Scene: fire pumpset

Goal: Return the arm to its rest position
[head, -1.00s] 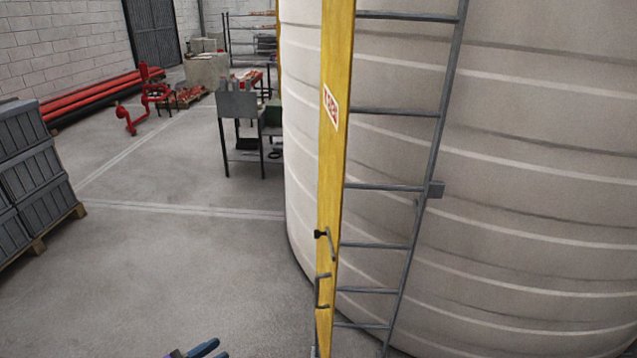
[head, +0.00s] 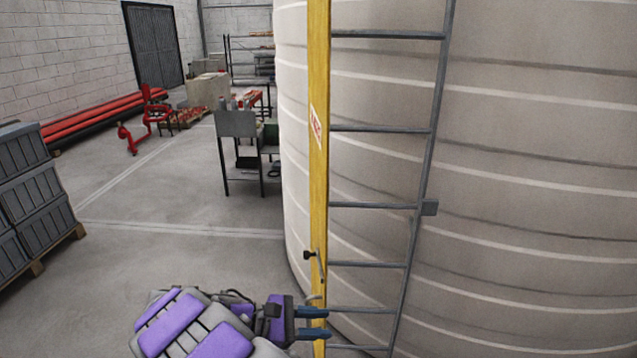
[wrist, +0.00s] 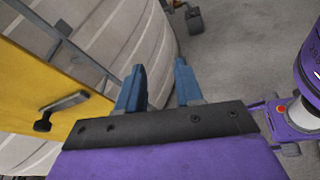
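My arm's purple and grey links reach in from the bottom of the head view. My gripper (head: 327,322) has two blue fingers, spread apart beside the lower part of a tall yellow panel (head: 318,190). In the wrist view my gripper (wrist: 159,68) is open, with nothing between the fingers. The yellow panel fills the left of the wrist view, with a dark-ended metal handle (wrist: 62,108) on its face, apart from the fingers. Whether the fingers touch the panel in the head view, I cannot tell.
A metal ladder (head: 425,165) stands behind the panel against a large pale tank (head: 530,200). Grey crates (head: 35,200) on a pallet stand at the left. A metal workbench (head: 238,125) is farther back. The floor (head: 150,255) between them is clear.

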